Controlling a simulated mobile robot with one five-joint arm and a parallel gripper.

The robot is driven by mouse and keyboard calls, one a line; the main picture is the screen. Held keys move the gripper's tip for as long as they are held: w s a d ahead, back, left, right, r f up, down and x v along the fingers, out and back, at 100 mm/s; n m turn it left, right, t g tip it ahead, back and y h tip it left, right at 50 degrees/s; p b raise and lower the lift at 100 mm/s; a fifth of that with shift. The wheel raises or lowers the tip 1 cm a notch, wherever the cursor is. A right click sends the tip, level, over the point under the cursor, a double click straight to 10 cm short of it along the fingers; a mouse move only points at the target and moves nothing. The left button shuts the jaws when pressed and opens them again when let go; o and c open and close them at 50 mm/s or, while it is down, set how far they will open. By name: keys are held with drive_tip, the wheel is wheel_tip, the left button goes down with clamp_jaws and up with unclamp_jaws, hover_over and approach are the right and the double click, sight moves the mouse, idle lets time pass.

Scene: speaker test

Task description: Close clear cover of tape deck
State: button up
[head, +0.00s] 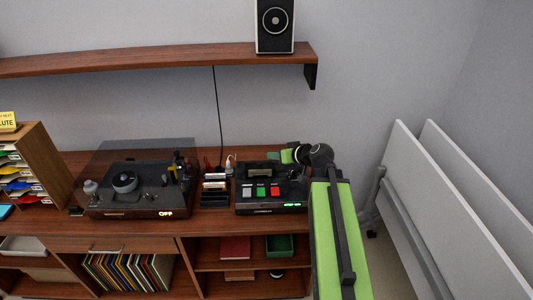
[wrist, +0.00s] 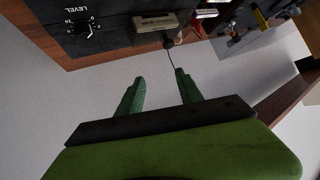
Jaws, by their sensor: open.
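The black tape deck (head: 245,208) stands on the wooden cabinet right of centre in the head view, with white, green and red keys in front. I cannot make out its clear cover. In the wrist view a black panel (wrist: 110,40) with a LEVEL knob shows at the top left, probably the same deck. My gripper (head: 280,155) is behind the deck in the head view, partly hidden by my arm. In the wrist view my gripper (wrist: 160,82) is open, its two green fingers apart with nothing between them, pointing towards the panel.
A dark machine (head: 120,205) with a see-through smoky cover and a lit OFF sign stands left. A small rack (head: 215,190) sits between it and the deck. A wall shelf (head: 160,60) with a speaker (head: 275,30) is above. White panels (head: 460,200) stand right.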

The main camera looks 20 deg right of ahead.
sight(260, 165)
drive_tip(key=s+d+r+p, duration=0.2)
drive_tip(key=s+d+r, duration=0.1)
drive_tip(key=d, duration=0.1)
drive_tip(key=shift+s+r, duration=0.15)
drive_tip(key=shift+r, duration=0.05)
drive_tip(key=shift+d, duration=0.1)
drive_tip(key=w+a+f+b, duration=0.2)
drive_tip(key=a+f+b, duration=0.1)
drive_tip(key=w+a+f+b, duration=0.5)
drive_tip(key=a+f+b, duration=0.1)
drive_tip(key=shift+w+a+f, duration=0.1)
drive_tip(key=shift+w+f, duration=0.15)
drive_tip(key=shift+w, duration=0.05)
drive_tip(key=shift+s+f+b, duration=0.1)
drive_tip(key=shift+f+b, duration=0.35)
drive_tip(key=shift+f, duration=0.1)
